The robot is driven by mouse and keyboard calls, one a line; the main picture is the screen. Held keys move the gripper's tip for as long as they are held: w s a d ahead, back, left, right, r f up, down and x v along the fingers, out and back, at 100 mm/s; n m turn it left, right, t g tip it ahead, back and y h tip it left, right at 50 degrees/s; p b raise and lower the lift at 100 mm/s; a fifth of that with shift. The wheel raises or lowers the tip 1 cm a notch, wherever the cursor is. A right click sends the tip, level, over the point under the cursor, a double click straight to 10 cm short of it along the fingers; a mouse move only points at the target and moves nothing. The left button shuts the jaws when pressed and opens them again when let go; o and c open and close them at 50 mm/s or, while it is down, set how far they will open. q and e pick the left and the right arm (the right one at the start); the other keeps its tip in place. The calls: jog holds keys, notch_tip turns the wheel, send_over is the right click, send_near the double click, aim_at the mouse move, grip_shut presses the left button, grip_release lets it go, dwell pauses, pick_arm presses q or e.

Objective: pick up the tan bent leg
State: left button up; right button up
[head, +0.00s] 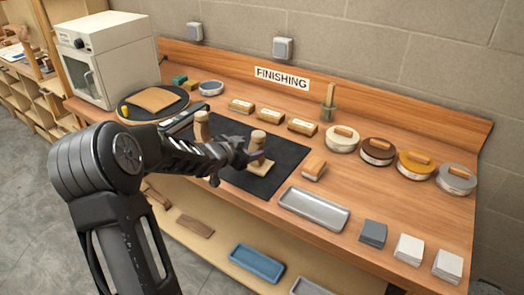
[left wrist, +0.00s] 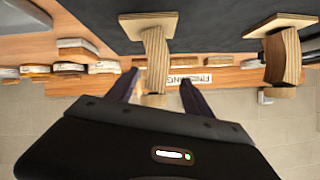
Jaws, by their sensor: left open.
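The nearer leg (head: 258,143) is beside my left gripper (head: 247,156); the other leg (head: 202,126) stands further left, partly behind my arm. In the left wrist view the near leg (left wrist: 156,58) has its end between the open fingers of my left gripper (left wrist: 158,92), with gaps at the sides. The other leg (left wrist: 284,62) is off to the right there. My right gripper is not in view.
A grey metal tray (head: 314,208) lies right of the mat, with a sanding block (head: 314,168) behind it. Several round tins (head: 378,151) and labelled blocks (head: 271,115) line the back. A white oven (head: 110,58) stands at the left. Stacked pads (head: 373,233) sit near the front edge.

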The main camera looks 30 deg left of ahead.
aim_at(261, 145)
pick_arm(q)
jog(key=shift+x, duration=1.3)
jog(key=shift+w, duration=0.1)
jog(key=x, duration=0.5)
jog(key=shift+d+p, duration=0.25)
jog(key=shift+p, duration=0.1)
jog(key=shift+c, duration=0.4)
grip_shut()
jog(key=shift+r, duration=0.1)
